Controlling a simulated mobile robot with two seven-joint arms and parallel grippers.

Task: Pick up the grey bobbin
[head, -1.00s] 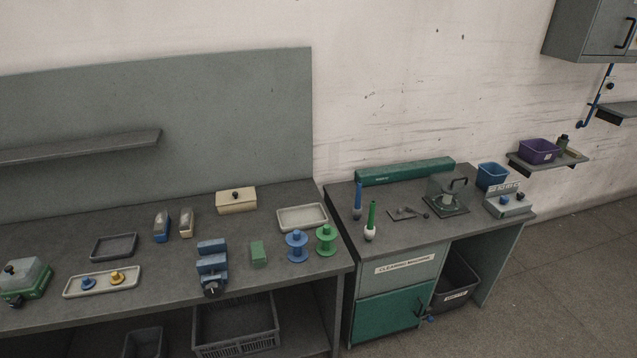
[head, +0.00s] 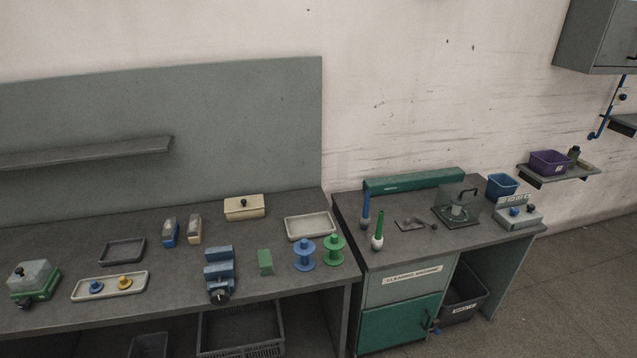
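I see no bobbin that is clearly grey. A blue bobbin (head: 304,254) and a green bobbin (head: 334,250) stand upright side by side near the right end of the long workbench (head: 180,312). In the cleaning machine area to the right, a small pale part sits inside a clear-sided device (head: 457,209); I cannot tell what it is. Neither of my grippers is in view.
The bench also holds a blue vise (head: 219,270), a green block (head: 265,262), a light tray (head: 310,226), a dark tray (head: 122,250) and a cream box (head: 244,207). A cleaning-machine cabinet (head: 400,318) stands beside it. Open floor (head: 570,275) lies at the right.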

